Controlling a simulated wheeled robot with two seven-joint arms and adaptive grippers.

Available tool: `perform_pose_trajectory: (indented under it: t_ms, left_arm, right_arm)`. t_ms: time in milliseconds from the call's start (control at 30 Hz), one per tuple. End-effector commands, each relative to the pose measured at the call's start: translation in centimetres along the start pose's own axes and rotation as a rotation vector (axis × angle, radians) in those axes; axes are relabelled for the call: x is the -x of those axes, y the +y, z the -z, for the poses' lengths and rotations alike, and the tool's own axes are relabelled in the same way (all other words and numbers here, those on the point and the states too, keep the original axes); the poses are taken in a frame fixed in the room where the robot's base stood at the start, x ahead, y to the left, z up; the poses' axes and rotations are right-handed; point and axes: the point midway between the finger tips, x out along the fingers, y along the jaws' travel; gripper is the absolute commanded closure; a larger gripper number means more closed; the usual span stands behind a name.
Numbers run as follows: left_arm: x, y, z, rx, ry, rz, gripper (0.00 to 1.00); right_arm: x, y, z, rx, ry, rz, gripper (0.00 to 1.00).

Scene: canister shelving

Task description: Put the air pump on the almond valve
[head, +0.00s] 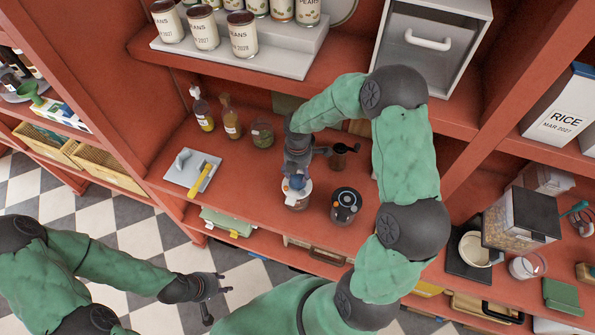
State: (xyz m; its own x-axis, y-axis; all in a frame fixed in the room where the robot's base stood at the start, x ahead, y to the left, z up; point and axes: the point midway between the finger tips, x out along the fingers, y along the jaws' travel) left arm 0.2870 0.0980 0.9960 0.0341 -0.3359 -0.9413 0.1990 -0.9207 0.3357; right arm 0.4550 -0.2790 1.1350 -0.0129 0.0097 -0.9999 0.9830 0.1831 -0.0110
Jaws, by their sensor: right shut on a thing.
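My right gripper (297,172) reaches down over the middle of the red counter, shut on a small blue-and-white piece (296,183) that appears to be the air pump. This piece is right over the top of a clear jar (297,201) with pale contents. I cannot tell whether it touches the lid, as the gripper hides most of the top. A second canister (345,206) with a dark round lid stands just to the right. I cannot read which jar is almond. My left gripper (216,297) is open and empty over the checkered floor, in front of the counter.
Bottles (231,117) and a small jar (262,132) stand at the counter's back left. A grey board (190,172) with a yellow-handled tool lies at left. A dark item (340,148) is behind the canisters. Bean cans (204,30) fill the shelf above.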

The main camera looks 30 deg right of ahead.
Motion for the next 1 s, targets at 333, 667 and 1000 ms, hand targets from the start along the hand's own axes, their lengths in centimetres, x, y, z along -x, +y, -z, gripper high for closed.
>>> perform_pose_trajectory:
  t_ms: [333,667,1000]
  left_arm:
    - [-0.2,-0.1,0.0,0.000,0.000,0.000,0.60]
    - [-0.1,0.0,0.0,0.000,0.000,0.000,0.60]
    - [-0.6,-0.2,0.0,0.000,0.000,0.000,0.60]
  right_arm:
    - [-0.3,0.0,0.0,0.000,0.000,0.000,0.11]
    - [-0.1,0.0,0.0,0.000,0.000,0.000,0.11]
    - [5.0,0.1,0.0,0.000,-0.002,-0.005,0.11]
